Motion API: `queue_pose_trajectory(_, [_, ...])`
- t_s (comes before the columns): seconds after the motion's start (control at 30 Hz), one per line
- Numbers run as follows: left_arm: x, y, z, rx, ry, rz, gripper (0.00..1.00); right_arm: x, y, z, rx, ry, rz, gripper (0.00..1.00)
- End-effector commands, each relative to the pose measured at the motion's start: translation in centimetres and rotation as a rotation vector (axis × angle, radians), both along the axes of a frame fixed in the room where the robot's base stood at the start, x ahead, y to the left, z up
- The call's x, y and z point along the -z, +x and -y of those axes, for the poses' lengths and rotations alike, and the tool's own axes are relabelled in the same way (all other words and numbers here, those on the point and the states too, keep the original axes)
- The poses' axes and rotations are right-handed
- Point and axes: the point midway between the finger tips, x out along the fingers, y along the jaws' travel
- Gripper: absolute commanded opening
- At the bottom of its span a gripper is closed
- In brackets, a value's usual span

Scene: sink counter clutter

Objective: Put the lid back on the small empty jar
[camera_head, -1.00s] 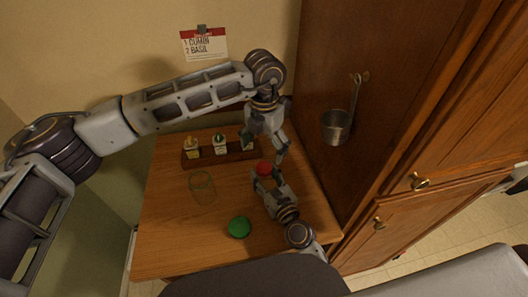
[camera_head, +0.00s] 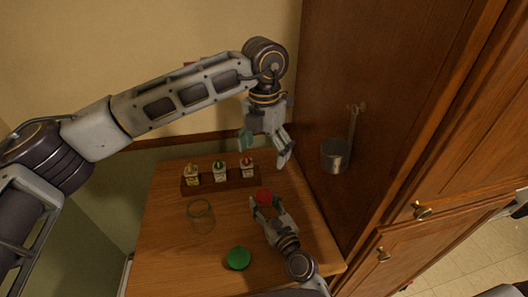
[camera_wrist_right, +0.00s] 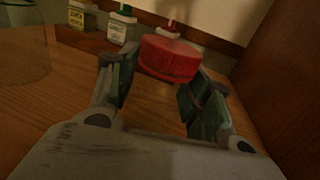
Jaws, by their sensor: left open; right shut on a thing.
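A red lid (camera_head: 264,196) is between the fingertips of my right gripper (camera_head: 265,206), which is shut on it above the right part of the table. In the right wrist view the lid (camera_wrist_right: 170,58) looks short and round with a ribbed side; I cannot tell whether clear glass is under it. My left gripper (camera_head: 266,150) is open and empty, above and behind the red lid, apart from it. A clear, empty-looking open glass jar (camera_head: 201,216) stands left of my right gripper. A green lid (camera_head: 238,258) lies on the table near the front.
A wooden rack (camera_head: 222,182) with several small labelled bottles stands at the back of the wooden table (camera_head: 165,240). A metal cup (camera_head: 335,155) hangs on the cabinet side at right, close to the arms. The table's left part is clear.

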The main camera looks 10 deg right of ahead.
Motion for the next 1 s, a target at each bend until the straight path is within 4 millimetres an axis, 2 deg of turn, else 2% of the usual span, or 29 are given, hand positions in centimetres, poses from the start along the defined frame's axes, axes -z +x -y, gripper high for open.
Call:
queue_pose_trajectory(0.03, [0.0,0.0,0.0,0.000,0.000,0.000,0.90,0.0,0.0,0.0,0.000,0.000,0.000,0.00])
queue_pose_trajectory(0.07, [0.0,0.0,0.0,0.000,0.000,0.000,0.90,0.0,0.0,0.0,0.000,0.000,0.000,0.51])
queue_pose_trajectory(0.23, [0.0,0.0,0.0,0.000,0.000,0.000,0.90,0.0,0.0,0.0,0.000,0.000,0.000,0.73])
queue_pose_trajectory(0.67, [0.0,0.0,0.0,0.000,0.000,0.000,0.90,0.0,-0.1,0.0,0.000,0.000,0.000,0.75])
queue_pose_trajectory(1.0, [0.0,0.0,0.0,0.000,0.000,0.000,0.90,0.1,-1.7,0.4,-0.001,-0.003,-0.001,0.75])
